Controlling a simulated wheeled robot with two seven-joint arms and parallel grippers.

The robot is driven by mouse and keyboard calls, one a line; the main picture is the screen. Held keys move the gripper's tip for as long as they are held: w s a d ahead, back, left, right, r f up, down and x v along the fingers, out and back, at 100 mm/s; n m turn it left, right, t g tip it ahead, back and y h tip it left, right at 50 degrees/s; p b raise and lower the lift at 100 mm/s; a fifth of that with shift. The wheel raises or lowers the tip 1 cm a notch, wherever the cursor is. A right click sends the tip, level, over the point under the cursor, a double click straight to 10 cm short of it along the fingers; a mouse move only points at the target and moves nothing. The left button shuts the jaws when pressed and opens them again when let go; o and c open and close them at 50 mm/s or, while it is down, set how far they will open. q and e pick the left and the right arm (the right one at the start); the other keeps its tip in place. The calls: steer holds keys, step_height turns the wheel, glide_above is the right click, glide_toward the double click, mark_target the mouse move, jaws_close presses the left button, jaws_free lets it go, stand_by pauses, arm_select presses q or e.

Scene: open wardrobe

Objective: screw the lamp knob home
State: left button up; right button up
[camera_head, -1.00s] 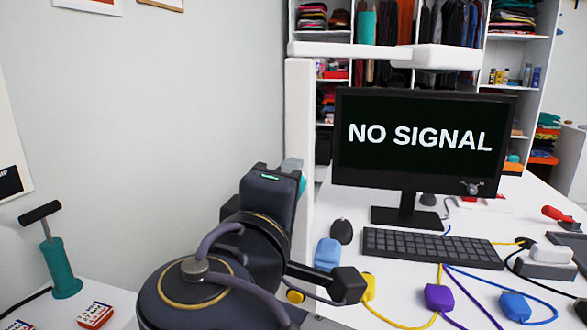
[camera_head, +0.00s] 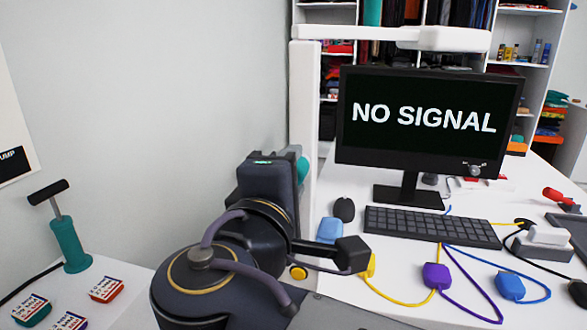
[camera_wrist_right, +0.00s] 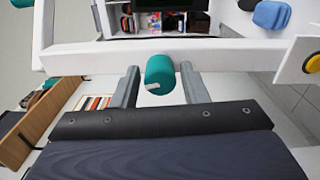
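The teal lamp knob (camera_wrist_right: 159,72) sits on the white lamp post (camera_wrist_right: 75,57) in the right wrist view, with a small white mark near its end. My right gripper (camera_wrist_right: 160,88) has its two grey fingers straddling the knob, with narrow gaps showing at both sides. In the head view the knob (camera_head: 302,168) shows only partly behind my dark right gripper (camera_head: 291,152), at the left side of the upright lamp post (camera_head: 303,110). The knob's seat against the post is hidden. My left gripper is not in view.
The monitor (camera_head: 428,120) and keyboard (camera_head: 432,226) stand right of the lamp. A yellow button (camera_head: 298,272) is low by the lamp. Coloured cables and plugs (camera_head: 436,276) lie in front of the keyboard.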

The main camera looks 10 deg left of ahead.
steer(key=c, duration=0.8)
steer(key=shift+f+m+b, duration=0.1)
steer(key=shift+m+b, duration=1)
steer(key=shift+b, duration=0.25)
steer(key=shift+m+b, duration=2.2)
steer(key=shift+b, duration=0.1)
steer(key=shift+m+b, duration=2.25)
steer(key=shift+m, duration=0.35)
steer(key=m+b, duration=0.2)
steer(key=m, duration=0.1)
steer(key=shift+m, duration=0.4)
steer(key=shift+m+b, duration=0.7)
steer(key=shift+m, duration=0.2)
steer(key=o, duration=1.1)
steer(key=shift+c, duration=0.2)
